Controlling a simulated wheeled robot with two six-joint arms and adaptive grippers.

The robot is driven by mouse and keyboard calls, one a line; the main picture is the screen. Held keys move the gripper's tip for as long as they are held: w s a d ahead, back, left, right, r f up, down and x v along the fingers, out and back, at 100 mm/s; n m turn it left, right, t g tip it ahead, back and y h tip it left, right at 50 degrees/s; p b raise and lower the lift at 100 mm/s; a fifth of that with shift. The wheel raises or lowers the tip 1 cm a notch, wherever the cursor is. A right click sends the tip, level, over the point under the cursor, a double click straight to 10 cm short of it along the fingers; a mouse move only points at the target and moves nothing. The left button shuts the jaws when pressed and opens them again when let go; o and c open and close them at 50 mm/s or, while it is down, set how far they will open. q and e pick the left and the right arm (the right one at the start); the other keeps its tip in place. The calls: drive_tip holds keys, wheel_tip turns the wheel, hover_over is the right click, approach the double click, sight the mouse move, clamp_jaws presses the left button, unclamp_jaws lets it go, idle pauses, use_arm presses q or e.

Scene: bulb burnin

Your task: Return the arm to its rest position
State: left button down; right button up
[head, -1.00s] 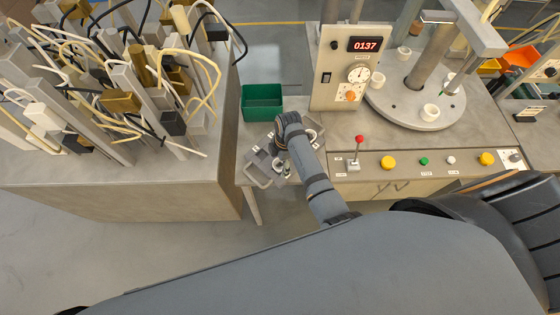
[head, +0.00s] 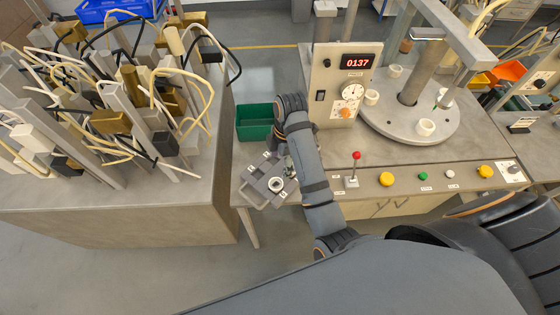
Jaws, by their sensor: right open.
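My right arm comes in from the bottom and reaches up past the front of the bench. Its wrist is bent beside the green bin. My right gripper (head: 284,158) is open, mostly hidden behind the wrist and forearm, above or beside a grey fixture (head: 268,190). The fixture has small white labels and a round pale socket (head: 275,184). I see nothing held, though the fingertips are hard to make out. My left gripper is out of view.
A green bin (head: 254,122) stands behind the fixture. A control panel (head: 338,95) reading 0137 and a round turntable (head: 405,125) with white cups are to the right. A red-knobbed lever (head: 354,168) is close to my forearm. Cable-laden posts (head: 118,115) crowd the left bench.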

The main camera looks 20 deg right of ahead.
drive_tip(key=s+d+m+t+h, duration=0.25)
drive_tip(key=s+d+m, duration=0.65)
drive_tip(key=s+m, duration=0.65)
wheel_tip(320, 180, down, 30)
drive_tip(key=d+m+b, duration=0.3)
drive_tip(key=b, duration=0.2)
drive_tip(key=s+f+b, duration=0.2)
drive_tip(key=s+f, duration=0.7)
drive_tip(key=f, duration=0.3)
drive_tip(key=s+d+f+g+b, duration=0.1)
drive_tip(key=s+f+b, duration=0.2)
drive_tip(key=s+f, duration=0.7)
drive_tip(key=shift+s+f, duration=0.2)
drive_tip(key=shift+f, duration=0.65)
